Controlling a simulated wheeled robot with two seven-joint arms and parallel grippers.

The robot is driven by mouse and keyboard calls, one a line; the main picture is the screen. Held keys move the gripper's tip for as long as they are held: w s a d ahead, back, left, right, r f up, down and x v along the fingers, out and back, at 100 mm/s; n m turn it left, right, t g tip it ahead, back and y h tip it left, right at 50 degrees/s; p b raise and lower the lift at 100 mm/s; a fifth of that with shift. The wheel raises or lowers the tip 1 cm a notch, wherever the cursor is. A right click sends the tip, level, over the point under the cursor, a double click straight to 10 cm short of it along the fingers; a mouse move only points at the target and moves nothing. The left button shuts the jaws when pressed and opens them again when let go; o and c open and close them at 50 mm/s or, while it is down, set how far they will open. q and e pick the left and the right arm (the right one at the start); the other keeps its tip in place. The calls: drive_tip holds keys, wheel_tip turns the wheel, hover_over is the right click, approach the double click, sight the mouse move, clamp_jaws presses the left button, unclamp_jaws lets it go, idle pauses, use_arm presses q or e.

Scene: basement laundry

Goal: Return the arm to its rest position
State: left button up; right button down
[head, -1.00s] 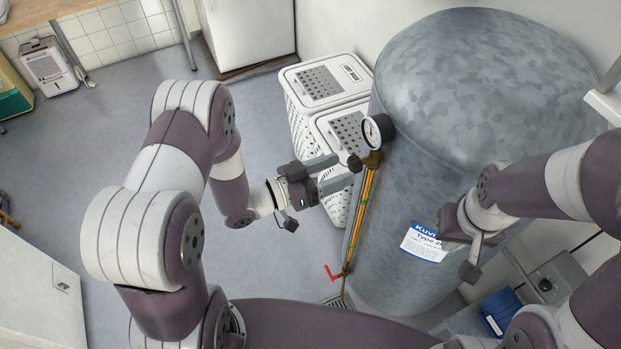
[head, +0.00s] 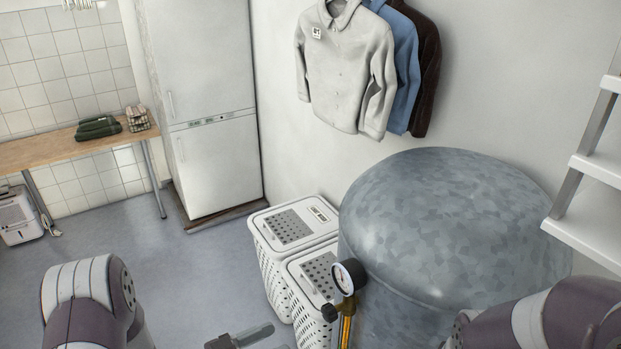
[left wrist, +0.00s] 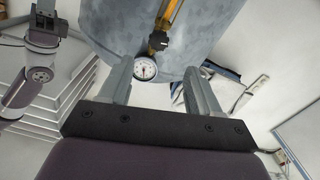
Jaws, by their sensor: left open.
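My left gripper (head: 245,342) shows only partly at the bottom edge of the head view, left of the pressure gauge. In the left wrist view my left gripper (left wrist: 162,82) is open, its two fingers apart with nothing held between them. The gauge (left wrist: 145,69) and its brass pipe (left wrist: 167,22) appear beyond the fingers, apart from them. In the head view the gauge (head: 349,276) stands in front of the grey tank (head: 455,225). My right arm (head: 545,325) is at the lower right; its gripper is out of the head view. Part of my right gripper (left wrist: 45,14) seems to show in the left wrist view, unclear.
Two white lidded baskets (head: 290,228) stand left of the tank. A fridge (head: 205,100) and a wooden table (head: 60,147) are at the back. Jackets (head: 345,70) hang on the wall. White shelves (head: 590,225) are at the right. The floor (head: 185,270) in the middle is clear.

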use_arm(q)
drive_tip(key=a+f+n+g+y, duration=0.1)
drive_tip(key=a+f+n+y, duration=0.1)
drive_tip(key=a+f+y, duration=0.35)
drive_tip(key=s+a+f+n+g+y, duration=0.25)
drive_tip(key=a+f+g+y, duration=0.25)
drive_tip(key=a+y, duration=0.3)
drive_tip(key=s+d+r+n+g+y, duration=0.2)
drive_tip(key=s+r+n+g, duration=0.2)
drive_tip(key=s+r, duration=0.2)
drive_tip(key=w+d+r+t+h, duration=0.1)
drive_tip(key=d+r, duration=0.3)
drive_tip(key=r, duration=0.1)
drive_tip(key=shift+w+d+r+m, duration=0.15)
drive_tip(key=shift+d+m, duration=0.2)
drive_tip(key=shift+d, duration=0.05)
